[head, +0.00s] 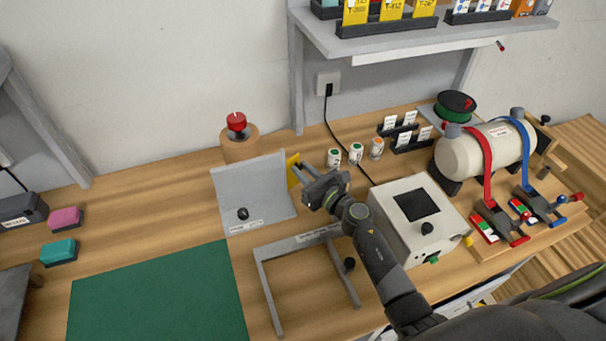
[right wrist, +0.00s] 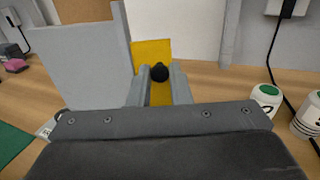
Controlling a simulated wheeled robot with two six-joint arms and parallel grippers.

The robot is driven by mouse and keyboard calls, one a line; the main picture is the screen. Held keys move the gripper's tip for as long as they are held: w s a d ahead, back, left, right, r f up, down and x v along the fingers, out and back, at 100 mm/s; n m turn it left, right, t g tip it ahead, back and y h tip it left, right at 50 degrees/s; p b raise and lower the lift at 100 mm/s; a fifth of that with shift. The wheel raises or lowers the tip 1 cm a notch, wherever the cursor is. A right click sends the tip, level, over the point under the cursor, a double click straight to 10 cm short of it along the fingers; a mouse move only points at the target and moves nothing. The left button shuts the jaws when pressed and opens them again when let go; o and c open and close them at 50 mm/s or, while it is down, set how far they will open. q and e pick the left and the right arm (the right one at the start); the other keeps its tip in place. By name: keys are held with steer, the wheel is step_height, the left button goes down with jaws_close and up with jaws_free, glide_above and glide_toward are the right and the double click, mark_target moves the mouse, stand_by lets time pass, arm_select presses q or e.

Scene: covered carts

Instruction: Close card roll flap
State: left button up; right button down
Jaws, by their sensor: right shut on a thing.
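My right gripper (head: 318,188) reaches over the bench beside the right edge of an upright grey panel (head: 252,195). The panel has a black knob and a small label too small to read. In the right wrist view the fingers (right wrist: 158,85) are shut on a black knob (right wrist: 159,72) in front of a yellow plate (right wrist: 152,52). The yellow plate (head: 293,170) is partly hidden behind the panel and gripper in the head view. I cannot tell from the labels which part is the card roll flap. My left gripper is not in view.
A grey open frame (head: 265,290) with a side knob stands in front. A white box (head: 412,245) with a dark window is just right of my arm. Small jars (head: 356,153) stand behind. A green mat (head: 160,300) lies left, with bare bench behind it.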

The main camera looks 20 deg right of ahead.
steer(key=shift+w+y, duration=0.1)
steer(key=shift+y, duration=0.2)
steer(key=c, duration=1.3)
jaws_free()
steer(key=shift+c, duration=0.2)
step_height(320, 180, up, 10)
steer(key=p, duration=0.5)
